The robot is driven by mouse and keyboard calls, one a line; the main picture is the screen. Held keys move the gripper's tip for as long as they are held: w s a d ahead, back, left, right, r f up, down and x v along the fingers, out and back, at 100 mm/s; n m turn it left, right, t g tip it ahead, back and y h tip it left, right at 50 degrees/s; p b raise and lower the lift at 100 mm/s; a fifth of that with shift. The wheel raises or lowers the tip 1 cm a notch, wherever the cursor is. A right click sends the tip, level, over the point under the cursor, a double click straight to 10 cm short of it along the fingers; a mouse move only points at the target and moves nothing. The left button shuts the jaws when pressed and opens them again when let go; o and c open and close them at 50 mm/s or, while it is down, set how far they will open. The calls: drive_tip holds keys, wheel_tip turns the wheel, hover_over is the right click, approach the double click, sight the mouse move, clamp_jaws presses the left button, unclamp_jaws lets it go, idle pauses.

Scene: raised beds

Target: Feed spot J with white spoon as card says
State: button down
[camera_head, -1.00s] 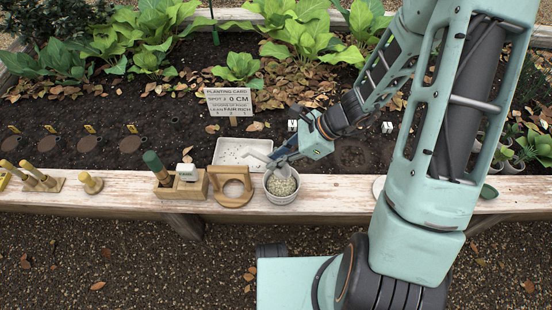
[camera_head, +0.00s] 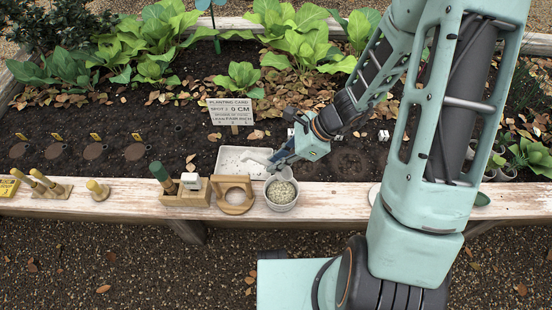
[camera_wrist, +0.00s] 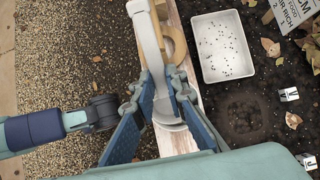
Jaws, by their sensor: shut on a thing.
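My gripper (camera_wrist: 166,95) is shut on the white spoon (camera_wrist: 146,30). In the head view my gripper (camera_head: 280,160) is just behind the feed pot (camera_head: 281,205), with the spoon's pale handle (camera_head: 258,158) sticking out left over the white tray. The pot is full of pale granules and stands on the plank. The spoon's scoop is mostly hidden, so its load cannot be told. The planting card (camera_head: 230,111) names spot J and lists lean, fair and rich; its small print is hard to read. Two letter cubes (camera_wrist: 289,94) (camera_wrist: 308,160) stand on the soil; a round dark patch (camera_wrist: 243,115) lies near one.
The white tray (camera_head: 225,165) with dark specks lies behind the plank (camera_head: 330,200). A wooden ring stand (camera_head: 235,208) and a wooden holder (camera_head: 185,198) with a green-handled tool stand left of the pot. Another dark soil patch (camera_head: 350,160) lies right of my gripper. Leafy plants fill the back.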

drive_tip(key=shift+a+r+h+p, duration=0.1)
drive_tip(key=shift+r+h+p, duration=0.2)
drive_tip(key=shift+h+p, duration=0.7)
drive_tip(key=shift+r+h+p, duration=0.25)
drive_tip(key=shift+h+p, duration=0.15)
drive_tip(key=shift+p, duration=1.15)
drive_tip(key=shift+r+h+p, duration=0.1)
drive_tip(key=shift+h+p, duration=0.3)
drive_tip(key=shift+p, duration=0.85)
drive_tip(key=shift+h+p, duration=0.4)
drive_tip(key=shift+p, duration=0.5)
drive_tip(key=shift+f, duration=0.25)
